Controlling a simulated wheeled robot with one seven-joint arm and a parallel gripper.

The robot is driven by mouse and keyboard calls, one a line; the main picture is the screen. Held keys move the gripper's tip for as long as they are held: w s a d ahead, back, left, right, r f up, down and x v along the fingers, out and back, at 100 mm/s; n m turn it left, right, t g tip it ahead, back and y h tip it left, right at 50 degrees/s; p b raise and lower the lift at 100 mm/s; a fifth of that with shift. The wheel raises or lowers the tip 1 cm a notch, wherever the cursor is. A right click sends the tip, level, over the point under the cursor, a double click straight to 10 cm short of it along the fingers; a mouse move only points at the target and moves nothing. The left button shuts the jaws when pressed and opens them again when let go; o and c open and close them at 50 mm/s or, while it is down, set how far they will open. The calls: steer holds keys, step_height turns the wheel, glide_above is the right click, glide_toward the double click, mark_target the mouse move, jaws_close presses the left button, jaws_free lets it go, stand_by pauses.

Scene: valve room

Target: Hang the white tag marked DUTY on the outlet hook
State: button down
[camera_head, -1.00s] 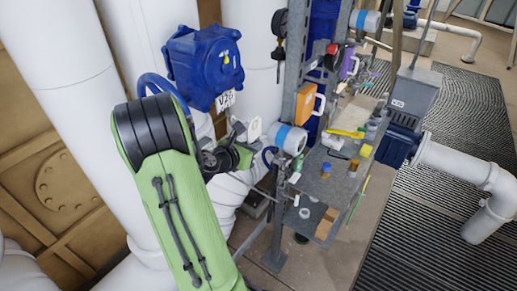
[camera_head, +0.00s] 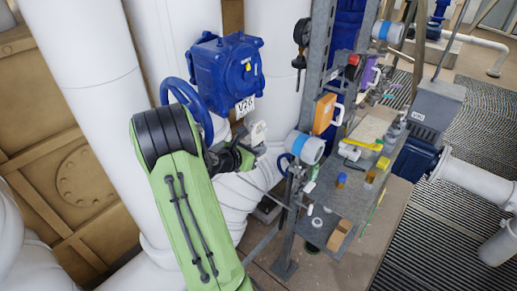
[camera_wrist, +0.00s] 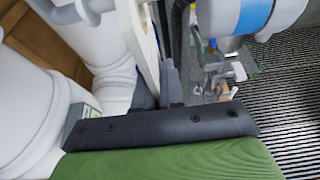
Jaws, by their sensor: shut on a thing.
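My gripper (camera_head: 247,148) is shut on a white tag (camera_head: 258,133), held up in front of the white pipes, below and right of the blue V26 actuator box (camera_head: 225,72). In the wrist view the tag (camera_wrist: 140,45) stands edge-on between the fingers of my gripper (camera_wrist: 165,92). Its lettering cannot be read in either view. The blue-banded white cylinder (camera_head: 306,147) is just right of the tag in the head view, and it also shows at top right in the wrist view (camera_wrist: 245,14). I cannot make out the outlet hook for certain.
A grey steel post (camera_head: 312,120) stands right of my gripper. Behind it a grey shelf (camera_head: 345,205) carries bottles and small items, with an orange case (camera_head: 324,113) hung above. A blue handwheel (camera_head: 187,100) is close to my arm. Thick white pipes (camera_head: 85,100) fill the left.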

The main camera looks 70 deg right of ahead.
stand_by(0.3)
steer(key=c, duration=1.2)
jaws_free()
steer(key=shift+o, duration=0.2)
steer(key=w+a+b, duration=0.1)
steer(key=w+a, duration=0.4)
steer(key=a, duration=0.7)
steer(key=shift+r, duration=0.2)
steer(key=shift+w, duration=0.15)
